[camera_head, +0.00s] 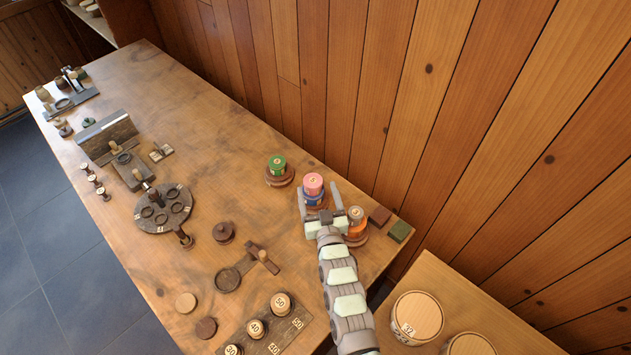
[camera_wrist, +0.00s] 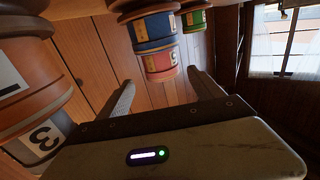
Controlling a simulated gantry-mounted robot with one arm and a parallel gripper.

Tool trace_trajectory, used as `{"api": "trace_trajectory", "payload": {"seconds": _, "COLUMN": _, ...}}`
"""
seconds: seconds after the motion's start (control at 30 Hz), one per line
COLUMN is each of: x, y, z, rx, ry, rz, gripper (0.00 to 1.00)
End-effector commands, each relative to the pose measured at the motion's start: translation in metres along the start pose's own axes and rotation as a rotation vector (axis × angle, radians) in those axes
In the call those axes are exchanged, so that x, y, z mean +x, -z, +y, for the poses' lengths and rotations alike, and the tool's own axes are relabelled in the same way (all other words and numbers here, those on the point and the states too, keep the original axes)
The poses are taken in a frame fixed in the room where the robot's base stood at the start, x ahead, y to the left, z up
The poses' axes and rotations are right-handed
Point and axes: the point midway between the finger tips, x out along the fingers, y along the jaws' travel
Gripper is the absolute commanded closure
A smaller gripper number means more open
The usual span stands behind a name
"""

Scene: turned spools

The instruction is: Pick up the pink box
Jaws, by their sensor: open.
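The pink box (camera_head: 313,182) is a small round canister with a number label. It sits on top of a blue canister (camera_head: 313,200), on a reddish-brown round base. In the wrist view, which looks upside down, the pink box (camera_wrist: 160,66) and the blue canister (camera_wrist: 152,32) hang at top centre. My gripper (camera_head: 320,198) is open and empty, its two fingers apart on either side of the stack in the head view. In the wrist view my gripper (camera_wrist: 163,84) has its fingertips near the pink box, with no contact visible.
A green canister (camera_head: 277,163) stands on its own base to the left. An orange stack (camera_head: 356,222) stands close on the right of my gripper. Brown and green blocks (camera_head: 399,231) lie near the table edge. The plank wall (camera_head: 400,90) is close behind.

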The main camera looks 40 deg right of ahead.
Motion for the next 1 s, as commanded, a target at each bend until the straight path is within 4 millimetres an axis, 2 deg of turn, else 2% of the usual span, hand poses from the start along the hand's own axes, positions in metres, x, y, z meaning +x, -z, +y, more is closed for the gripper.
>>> {"api": "trace_trajectory", "payload": {"seconds": 0.1, "x": 0.018, "y": 0.000, "z": -0.001, "rx": -0.004, "ry": 0.002, "rz": 0.001, "gripper": 0.24}}
{"api": "trace_trajectory", "payload": {"seconds": 0.37, "x": 0.033, "y": 0.001, "z": -0.002, "rx": -0.001, "ry": 0.001, "rz": 0.003, "gripper": 0.24}}
{"api": "trace_trajectory", "payload": {"seconds": 0.7, "x": 0.073, "y": -0.002, "z": -0.007, "rx": -0.005, "ry": 0.003, "rz": 0.003, "gripper": 0.24}}
{"api": "trace_trajectory", "payload": {"seconds": 1.0, "x": 0.081, "y": 0.001, "z": -0.005, "rx": -0.001, "ry": 0.000, "rz": 0.004, "gripper": 0.24}}
